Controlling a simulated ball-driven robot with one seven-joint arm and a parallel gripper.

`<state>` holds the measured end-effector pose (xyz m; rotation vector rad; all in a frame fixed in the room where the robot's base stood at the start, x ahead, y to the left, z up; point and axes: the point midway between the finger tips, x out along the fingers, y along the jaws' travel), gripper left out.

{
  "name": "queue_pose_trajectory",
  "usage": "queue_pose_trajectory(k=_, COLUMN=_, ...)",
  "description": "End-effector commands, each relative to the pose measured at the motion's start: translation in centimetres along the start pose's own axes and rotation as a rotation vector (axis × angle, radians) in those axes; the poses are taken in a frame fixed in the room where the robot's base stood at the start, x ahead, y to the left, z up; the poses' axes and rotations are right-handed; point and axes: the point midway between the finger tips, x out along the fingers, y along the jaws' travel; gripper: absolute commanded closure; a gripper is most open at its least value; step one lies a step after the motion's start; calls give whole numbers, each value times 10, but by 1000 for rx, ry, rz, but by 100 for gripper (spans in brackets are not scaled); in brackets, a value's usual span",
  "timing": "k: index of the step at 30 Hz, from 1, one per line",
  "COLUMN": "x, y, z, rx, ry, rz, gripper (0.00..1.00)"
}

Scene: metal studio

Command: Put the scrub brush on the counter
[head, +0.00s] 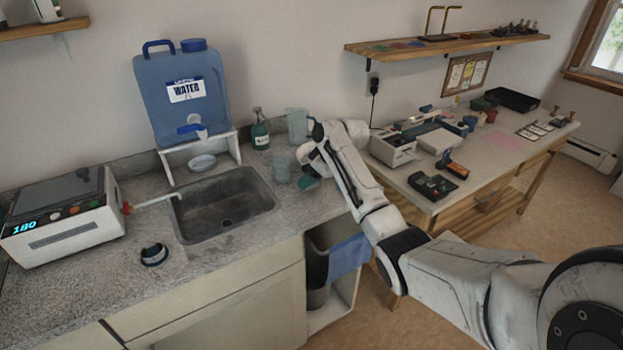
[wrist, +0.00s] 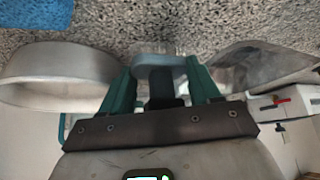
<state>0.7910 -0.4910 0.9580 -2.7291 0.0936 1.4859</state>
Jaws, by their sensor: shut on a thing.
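My gripper (head: 308,184) is low over the counter (head: 215,258), just right of the sink, with its teal fingers pointing down. In the wrist view my gripper (wrist: 162,88) is shut on a grey-blue piece with a dark part below it, which I take to be the scrub brush (wrist: 158,62). The speckled counter (wrist: 150,25) fills the top of that view, close behind the brush. I cannot tell whether the brush touches the counter. In the head view the brush is hidden or too small to make out.
The sink (head: 225,203) is left of my gripper. Pale cups (head: 284,170) and a spray bottle (head: 260,132) stand close by. A dark round item (head: 153,255) lies on the counter's front left. A blue cloth (head: 349,257) hangs below. The front counter is mostly clear.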

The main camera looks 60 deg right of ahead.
Motion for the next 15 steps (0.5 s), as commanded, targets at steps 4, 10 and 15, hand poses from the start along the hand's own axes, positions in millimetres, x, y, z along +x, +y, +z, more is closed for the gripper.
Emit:
queue_pose_trajectory(k=4, x=9, y=0, z=6, rx=0, ry=0, rz=0, gripper=74)
queue_pose_trajectory(k=10, x=10, y=0, z=7, rx=0, ry=1, rz=0, gripper=74)
queue_pose_trajectory(k=15, x=14, y=0, z=9, rx=0, ry=1, rz=0, gripper=74)
